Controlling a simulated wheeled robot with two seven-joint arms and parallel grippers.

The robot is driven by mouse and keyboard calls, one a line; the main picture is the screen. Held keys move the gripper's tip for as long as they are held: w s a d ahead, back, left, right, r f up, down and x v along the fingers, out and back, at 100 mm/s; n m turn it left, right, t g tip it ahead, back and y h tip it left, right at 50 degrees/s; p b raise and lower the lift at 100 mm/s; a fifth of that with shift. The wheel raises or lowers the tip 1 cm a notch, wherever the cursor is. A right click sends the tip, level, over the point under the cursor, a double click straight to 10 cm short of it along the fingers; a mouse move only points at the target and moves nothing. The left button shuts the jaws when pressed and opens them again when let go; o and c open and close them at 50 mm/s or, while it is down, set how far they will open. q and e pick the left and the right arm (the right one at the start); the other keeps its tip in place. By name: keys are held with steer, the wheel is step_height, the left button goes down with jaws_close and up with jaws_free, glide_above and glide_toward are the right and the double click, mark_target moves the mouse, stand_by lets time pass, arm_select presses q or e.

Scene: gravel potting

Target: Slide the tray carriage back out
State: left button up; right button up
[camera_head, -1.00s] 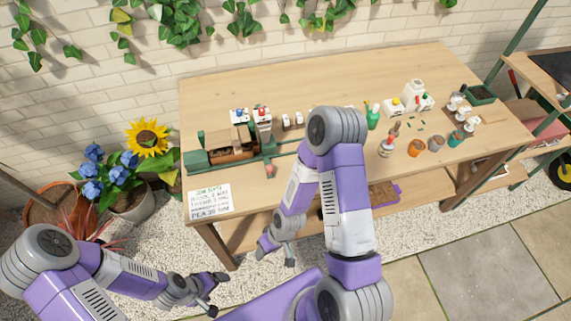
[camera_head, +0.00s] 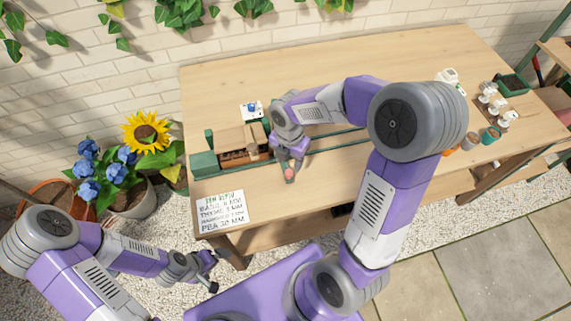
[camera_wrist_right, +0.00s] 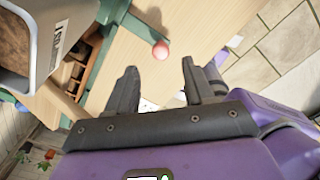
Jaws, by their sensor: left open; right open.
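The tray carriage's red knob (camera_head: 289,173) stands at the end of a short green arm near the table's front left. It also shows in the right wrist view (camera_wrist_right: 160,50), just beyond my fingertips and roughly between them. The brown celled tray (camera_head: 238,158) lies left of the knob, beside a green end block (camera_head: 204,164); my right arm partly hides this area. The tray also shows in the right wrist view (camera_wrist_right: 75,72). My right gripper (camera_head: 290,167) is open and empty at the knob. My left gripper (camera_head: 208,270) is open, low in front of the table.
Green rails (camera_head: 335,142) run right from the tray area. A small white dispenser (camera_head: 252,110) stands behind it. A paper sign (camera_head: 222,208) lies at the table's front left corner. Pots and jars (camera_head: 488,135) stand at the right.

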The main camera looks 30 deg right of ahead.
mark_target(289, 172)
step_height(289, 172, down, 6)
steer(key=shift+r+b, duration=0.1)
steer(key=shift+b, duration=0.65)
jaws_close()
